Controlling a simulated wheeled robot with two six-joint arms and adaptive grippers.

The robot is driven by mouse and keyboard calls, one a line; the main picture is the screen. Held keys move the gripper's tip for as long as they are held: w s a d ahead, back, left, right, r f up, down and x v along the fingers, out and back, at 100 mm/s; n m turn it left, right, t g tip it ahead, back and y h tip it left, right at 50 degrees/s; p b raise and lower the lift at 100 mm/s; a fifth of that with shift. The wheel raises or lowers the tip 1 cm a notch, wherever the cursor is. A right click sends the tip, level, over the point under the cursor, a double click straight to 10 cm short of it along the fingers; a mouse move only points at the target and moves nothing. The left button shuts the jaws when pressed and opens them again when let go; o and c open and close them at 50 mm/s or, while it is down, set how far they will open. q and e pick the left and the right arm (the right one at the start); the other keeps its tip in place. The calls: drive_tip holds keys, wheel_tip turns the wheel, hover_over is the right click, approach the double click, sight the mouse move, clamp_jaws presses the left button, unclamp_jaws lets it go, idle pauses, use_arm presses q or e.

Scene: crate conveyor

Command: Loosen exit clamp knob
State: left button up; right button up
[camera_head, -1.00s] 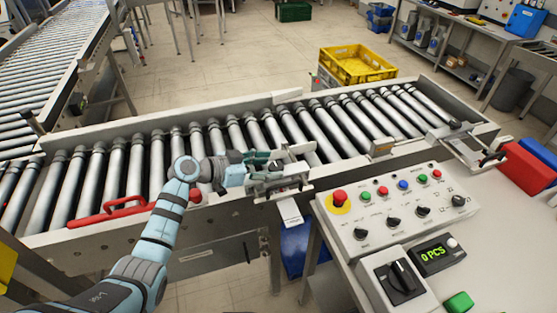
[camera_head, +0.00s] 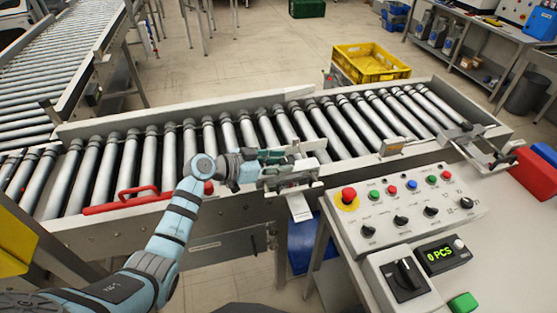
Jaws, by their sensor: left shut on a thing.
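My left gripper (camera_head: 284,166) reaches in from the left over the near rail of the roller conveyor. It is shut at a grey metal clamp (camera_head: 291,182) fixed on that rail. The knob in its fingers is mostly hidden by the gripper, so I cannot tell how far it is turned. A second metal clamp with a dark knob (camera_head: 501,158) stands at the right end of the conveyor, away from the gripper. My right gripper is not in view.
A control panel (camera_head: 385,229) with buttons and a red emergency stop lies right of the clamp. A red handle (camera_head: 125,202) lies along the near rail on the left. A yellow crate (camera_head: 370,72) stands behind the conveyor. The rollers carry nothing.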

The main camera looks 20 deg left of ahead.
use_arm(q)
drive_tip(key=p, duration=0.1)
drive_tip(key=n+y, duration=0.1)
drive_tip(key=t+p, duration=0.1)
drive_tip(key=shift+s+d+r+n+y+p, duration=0.2)
drive_tip(key=shift+s+d+n+y+p, duration=0.1)
drive_tip(key=shift+n+p, duration=0.1)
drive_tip(key=shift+n+t+y+p, duration=0.3)
drive_tip(key=shift+n+y+p, duration=0.1)
drive_tip(key=shift+y, duration=0.1)
drive_tip(key=shift+d+f+n+t+y+p, duration=0.1)
drive_tip(key=shift+d+n+t+y+p, duration=0.1)
drive_tip(key=shift+n+t+y+p, duration=0.45)
drive_tip(key=shift+d+n+t+y+b, duration=0.15)
drive_tip(key=shift+d+n+t+y, duration=0.05)
drive_tip(key=shift+n+y, duration=0.9)
drive_tip(key=shift+d+n+t+y+b, duration=0.15)
drive_tip(key=shift+n+y, duration=0.8)
drive_tip(key=shift+y, duration=0.2)
drive_tip(key=shift+f+y, duration=0.1)
drive_tip(key=shift+y, duration=0.2)
drive_tip(key=o, duration=1.2)
drive_tip(key=shift+c, duration=0.2)
drive_tip(key=shift+w, duration=0.1)
drive_tip(key=shift+a, duration=0.1)
